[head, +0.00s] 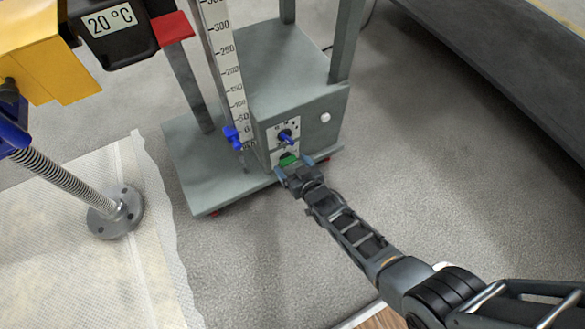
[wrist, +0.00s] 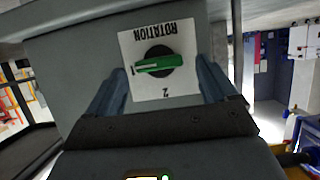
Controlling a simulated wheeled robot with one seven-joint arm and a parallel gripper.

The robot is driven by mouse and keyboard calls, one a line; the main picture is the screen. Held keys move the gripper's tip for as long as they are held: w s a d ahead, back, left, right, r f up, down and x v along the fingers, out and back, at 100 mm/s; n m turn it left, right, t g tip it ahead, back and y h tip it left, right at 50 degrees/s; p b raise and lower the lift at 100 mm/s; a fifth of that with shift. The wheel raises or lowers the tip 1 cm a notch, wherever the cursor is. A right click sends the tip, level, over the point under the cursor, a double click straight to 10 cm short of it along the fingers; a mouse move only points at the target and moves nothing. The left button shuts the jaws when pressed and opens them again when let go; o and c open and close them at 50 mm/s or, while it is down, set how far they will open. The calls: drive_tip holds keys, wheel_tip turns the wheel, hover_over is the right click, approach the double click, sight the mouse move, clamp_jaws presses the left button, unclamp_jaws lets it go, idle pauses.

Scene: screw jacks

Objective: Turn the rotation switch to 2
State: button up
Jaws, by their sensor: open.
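The rotation switch (wrist: 158,66) is a green bar handle on a dark round base, on a white plate (wrist: 185,85) marked ROTATION. The plate appears upside down in the wrist view. The handle lies level there, with one end by the mark 1 at the left; the mark 2 is at the plate's bottom. In the head view the green switch (head: 288,159) shows just beyond my gripper (head: 295,167), on the grey box's front. Contact cannot be seen.
A blue switch (head: 286,137) sits on a plate above the green one, with a white knob (head: 325,117) to its right. A blue pointer (head: 233,136) is on the upright scale. A screw jack (head: 105,212) stands at left. The floor to the right is clear.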

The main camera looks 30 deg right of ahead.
drive_tip(key=shift+w+f, duration=0.1)
drive_tip(key=shift+w, duration=0.1)
drive_tip(key=c, duration=1.1)
